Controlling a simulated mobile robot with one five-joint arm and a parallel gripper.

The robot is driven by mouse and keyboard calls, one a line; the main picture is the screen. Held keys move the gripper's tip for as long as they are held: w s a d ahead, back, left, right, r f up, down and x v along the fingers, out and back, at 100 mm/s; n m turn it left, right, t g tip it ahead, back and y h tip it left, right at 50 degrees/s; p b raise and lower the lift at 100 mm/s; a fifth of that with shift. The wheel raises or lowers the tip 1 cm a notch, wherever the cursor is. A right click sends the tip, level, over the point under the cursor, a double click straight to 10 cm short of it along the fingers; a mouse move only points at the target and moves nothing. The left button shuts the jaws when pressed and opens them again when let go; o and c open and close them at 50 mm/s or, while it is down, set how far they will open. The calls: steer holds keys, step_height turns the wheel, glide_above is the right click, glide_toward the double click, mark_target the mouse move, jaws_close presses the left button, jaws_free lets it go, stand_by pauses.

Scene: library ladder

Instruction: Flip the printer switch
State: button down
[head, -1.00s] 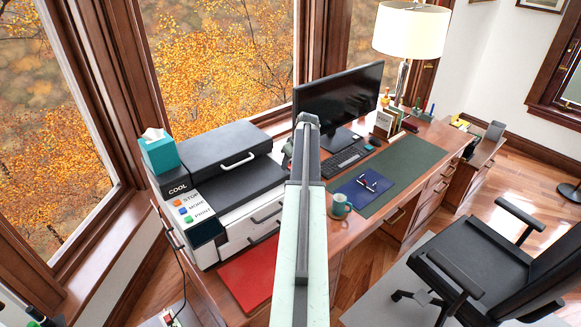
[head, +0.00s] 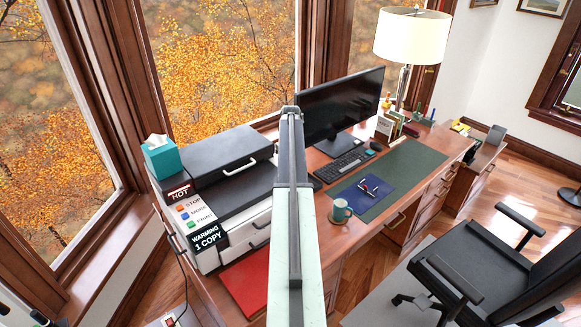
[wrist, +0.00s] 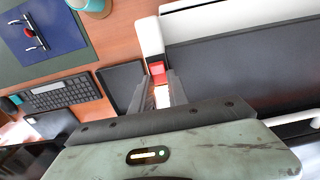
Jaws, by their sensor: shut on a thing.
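The printer (head: 225,175) is a white and black machine at the left end of the desk in the head view. Its front panel reads "WARMING 1 COPY" (head: 207,238) and a small plate on it reads "HOT" (head: 180,192). In the wrist view the red printer switch (wrist: 157,68) sits at the end of a white part of the printer. My gripper (wrist: 158,78) is at the switch, its two fingers on either side, shut on it. In the head view my arm hides the gripper and the switch.
A teal tissue box (head: 160,157) stands on the printer. A monitor (head: 340,103), keyboard (head: 343,165), mug (head: 341,210) and blue folder (head: 366,190) are on the desk. A red folder (head: 247,280) lies in front of the printer. An office chair (head: 465,260) stands at right.

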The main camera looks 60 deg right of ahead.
steer(key=c, duration=1.3)
jaws_free()
step_height(320, 180, up, 8)
steer(key=p, duration=0.7)
steer(key=shift+s+f+p, duration=0.1)
steer(key=shift+f+p, duration=0.05)
steer(key=shift+p, duration=0.2)
